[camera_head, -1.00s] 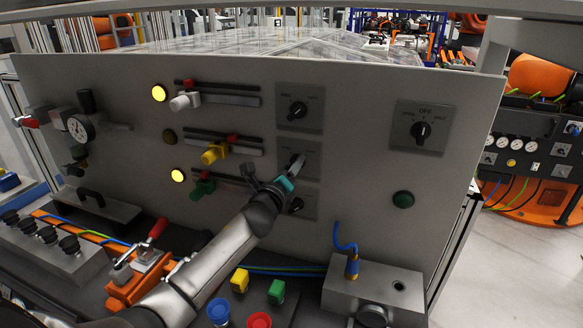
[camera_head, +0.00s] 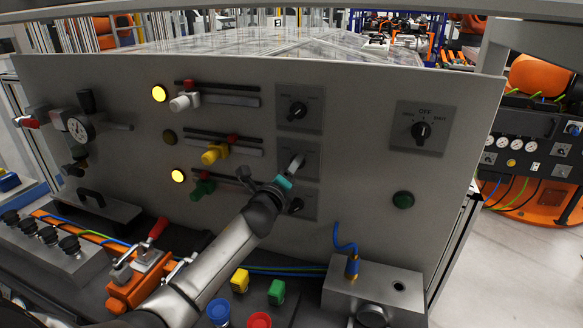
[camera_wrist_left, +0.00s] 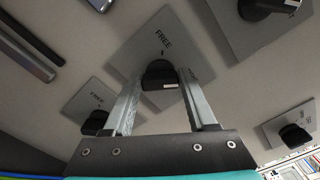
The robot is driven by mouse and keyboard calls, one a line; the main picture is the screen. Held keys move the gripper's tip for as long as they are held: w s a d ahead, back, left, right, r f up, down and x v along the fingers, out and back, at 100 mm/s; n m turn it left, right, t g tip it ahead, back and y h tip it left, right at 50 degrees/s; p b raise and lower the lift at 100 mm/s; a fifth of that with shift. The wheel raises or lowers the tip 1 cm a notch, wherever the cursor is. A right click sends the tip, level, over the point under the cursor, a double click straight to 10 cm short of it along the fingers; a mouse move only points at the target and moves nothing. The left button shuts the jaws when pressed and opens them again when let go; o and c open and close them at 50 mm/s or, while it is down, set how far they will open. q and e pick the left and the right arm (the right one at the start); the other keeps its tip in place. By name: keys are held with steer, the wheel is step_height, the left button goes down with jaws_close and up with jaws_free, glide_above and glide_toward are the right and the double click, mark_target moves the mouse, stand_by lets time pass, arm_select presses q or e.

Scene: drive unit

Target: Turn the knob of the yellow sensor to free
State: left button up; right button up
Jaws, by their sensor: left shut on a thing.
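The yellow sensor (camera_head: 214,153) sits on the middle rail of the upright grey panel. The knob plate (camera_head: 312,169) in the same row is to its right. My left gripper (camera_head: 298,160) reaches the middle knob and covers most of it in the head view. In the left wrist view the black knob (camera_wrist_left: 159,74) lies between the two fingers of my left gripper (camera_wrist_left: 160,84), which are shut on it. The word FREE shows on the plate (camera_wrist_left: 150,38) beyond the knob. The exact knob angle is hard to tell. My right gripper is not in view.
Similar knobs sit close above (camera_head: 298,109) and below (camera_head: 296,205). A larger knob (camera_head: 421,131) is to the right. The lamp beside the yellow sensor (camera_head: 169,137) is dark; the upper (camera_head: 159,93) and lower (camera_head: 177,175) lamps are lit.

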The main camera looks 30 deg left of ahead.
arm_select(q)
steer(key=shift+f+n+p, duration=0.2)
steer(key=shift+n+p, duration=0.45)
steer(key=shift+n, duration=3.25)
steer(key=shift+f+n+p, duration=0.15)
steer(key=shift+n+p, duration=0.5)
steer(key=shift+n, duration=3.55)
steer(key=o, duration=1.4)
steer(key=shift+c, duration=0.2)
steer(key=v, duration=1.5)
steer(key=shift+s, duration=0.15)
